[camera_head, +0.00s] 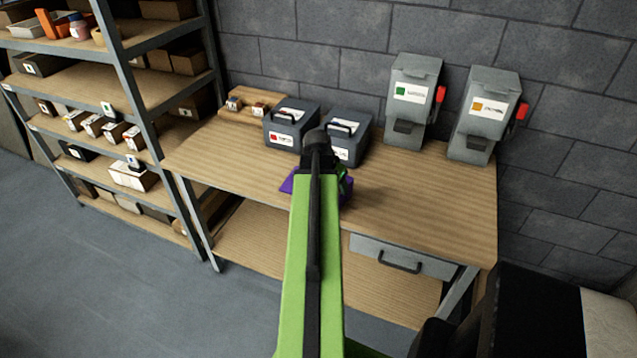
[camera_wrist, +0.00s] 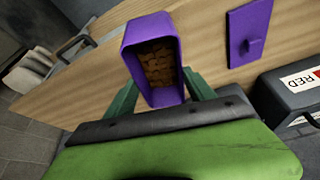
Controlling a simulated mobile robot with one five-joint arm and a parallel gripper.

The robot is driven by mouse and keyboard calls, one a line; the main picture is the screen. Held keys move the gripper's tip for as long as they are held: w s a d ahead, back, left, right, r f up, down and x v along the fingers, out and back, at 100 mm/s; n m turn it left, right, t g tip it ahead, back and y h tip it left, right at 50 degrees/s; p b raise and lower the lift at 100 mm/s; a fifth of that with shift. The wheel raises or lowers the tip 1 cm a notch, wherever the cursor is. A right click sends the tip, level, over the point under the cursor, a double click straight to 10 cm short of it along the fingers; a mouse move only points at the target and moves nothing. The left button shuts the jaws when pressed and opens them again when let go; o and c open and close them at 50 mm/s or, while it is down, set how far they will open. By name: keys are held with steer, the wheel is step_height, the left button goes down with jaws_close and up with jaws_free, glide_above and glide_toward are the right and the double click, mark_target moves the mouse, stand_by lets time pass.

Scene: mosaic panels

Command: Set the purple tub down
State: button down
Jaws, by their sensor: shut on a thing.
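The purple tub (camera_wrist: 131,66) stands out in the wrist view, open at the top, with brown pieces inside. My gripper (camera_wrist: 160,96) has its green fingers on either side of the tub and is shut on it. The tub is over the wooden worktop; I cannot tell whether its base touches the wood. In the head view my green arm hides most of the tub, and a bit of purple shows right of the arm. A flat purple lid (camera_wrist: 249,32) with a small knob lies on the worktop; its edge shows left of my arm (camera_head: 288,184).
Two dark lidded boxes, one (camera_head: 280,138) labelled RED and another (camera_head: 347,150), stand at the back of the bench (camera_head: 420,205). Two grey dispensers (camera_head: 412,80) (camera_head: 485,105) are at the wall. A shelf rack (camera_head: 160,80) is left. The worktop's right part is clear.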

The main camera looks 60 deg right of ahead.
steer(key=s+d+r+m+p, duration=0.1)
steer(key=s+d+r+p, duration=0.3)
steer(key=d, duration=0.4)
steer(key=s+d+r+m+p, duration=0.1)
steer(key=s+d+r+p, duration=0.3)
steer(key=d, duration=0.5)
steer(key=shift+g, duration=0.3)
steer(key=w+a+f+b, duration=0.2)
steer(key=a+f+b, duration=0.1)
steer(key=w+a+f+b, duration=0.3)
steer(key=f+b, duration=0.1)
steer(key=w+a+f+b, duration=0.2)
steer(key=a+f+b, duration=0.1)
steer(key=f, duration=0.1)
steer(key=shift+w+a+b, duration=0.25)
steer(key=shift+w+b, duration=0.1)
steer(key=shift+b, duration=0.05)
steer(key=shift+r, duration=0.3)
steer(key=shift+f, duration=0.2)
steer(key=shift+c, duration=1.8)
jaws_free()
